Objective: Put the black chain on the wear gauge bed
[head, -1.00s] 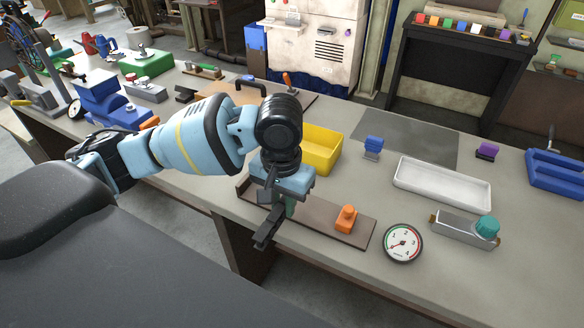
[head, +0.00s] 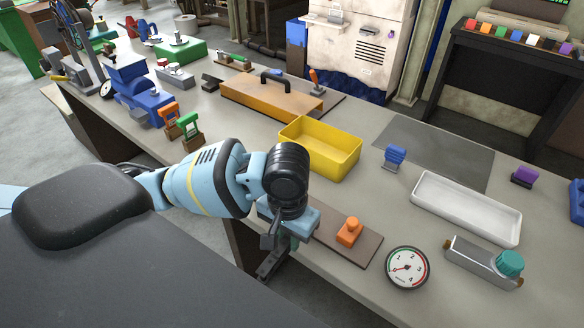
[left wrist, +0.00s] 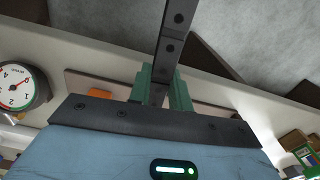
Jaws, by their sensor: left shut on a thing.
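My left gripper (head: 284,243) points down near the front table edge, beside the left part of a brown board (head: 368,250). Its green fingers, clear in the left wrist view (left wrist: 160,88), are shut on a dark, straight bar-like piece with round pins, which looks like the black chain (left wrist: 172,45). In the head view the chain (head: 273,264) hangs partly hidden under the gripper. The board, possibly the wear gauge bed, carries an orange block (head: 349,232); its left end is hidden behind my arm. A round dial (head: 407,268) lies to its right. My right gripper is not seen.
A yellow bin (head: 336,168) stands behind the gripper. A white tray (head: 424,203), a blue block (head: 394,158) and a metal block with a teal knob (head: 480,262) are to the right. Green and orange clamps (head: 188,130) stand left. A grey mat (head: 440,148) lies bare at the back.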

